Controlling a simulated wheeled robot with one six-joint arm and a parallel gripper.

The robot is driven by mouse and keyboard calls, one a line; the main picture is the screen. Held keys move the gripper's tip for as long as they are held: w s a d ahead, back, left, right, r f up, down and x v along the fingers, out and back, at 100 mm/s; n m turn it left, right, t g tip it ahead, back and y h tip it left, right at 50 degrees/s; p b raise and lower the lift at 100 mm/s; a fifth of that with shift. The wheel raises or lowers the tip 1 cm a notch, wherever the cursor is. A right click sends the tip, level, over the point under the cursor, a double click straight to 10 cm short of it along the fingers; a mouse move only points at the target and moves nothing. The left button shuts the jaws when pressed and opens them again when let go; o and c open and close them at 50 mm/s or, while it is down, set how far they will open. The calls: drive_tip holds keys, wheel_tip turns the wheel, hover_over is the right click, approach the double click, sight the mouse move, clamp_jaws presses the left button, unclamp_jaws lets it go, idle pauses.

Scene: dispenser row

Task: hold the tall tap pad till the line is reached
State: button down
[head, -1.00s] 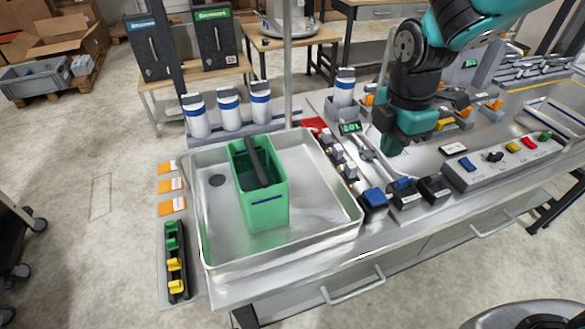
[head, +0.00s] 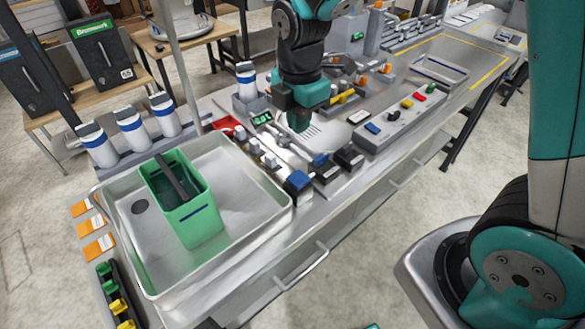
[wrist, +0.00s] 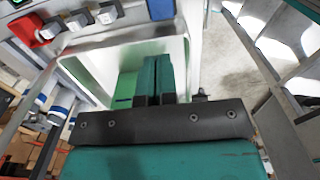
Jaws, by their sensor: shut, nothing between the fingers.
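A green open container (head: 185,210) stands in the steel basin (head: 265,222), with a dark bar lying across its mouth and a short dark-blue line on its outer side. Its inside is mostly hidden. I cannot tell which belongs to the tall tap. A tall steel post (head: 175,62) rises behind the basin. My gripper (head: 300,122) is shut and empty above the bench, beyond the pads. Its fingers also show in the wrist view (wrist: 155,78).
Several grey knobs (head: 254,146) line the basin's right edge. A small green display (head: 262,117) stands behind them. A switch panel (head: 395,115) lies to the right. White bottles (head: 131,130) stand behind the basin. Orange cards (head: 98,247) lie left of it.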

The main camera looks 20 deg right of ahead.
sight(298, 179)
wheel_tip(298, 179, down, 14)
drive_tip(key=p, duration=0.3)
drive_tip(key=shift+r, duration=0.2)
drive_tip(key=shift+f, duration=0.1)
drive_tip(key=shift+s+f+b, duration=0.2)
drive_tip(key=shift+f+b, duration=0.7)
drive_tip(key=shift+f, duration=0.35)
wheel_tip(298, 179, up, 5)
drive_tip(key=p, duration=0.3)
drive_tip(key=shift+w+f+p, duration=0.15)
drive_tip(key=shift+p, duration=0.25)
wheel_tip(298, 179, up, 10)
drive_tip(key=b, duration=0.2)
drive_tip(key=shift+b, duration=0.35)
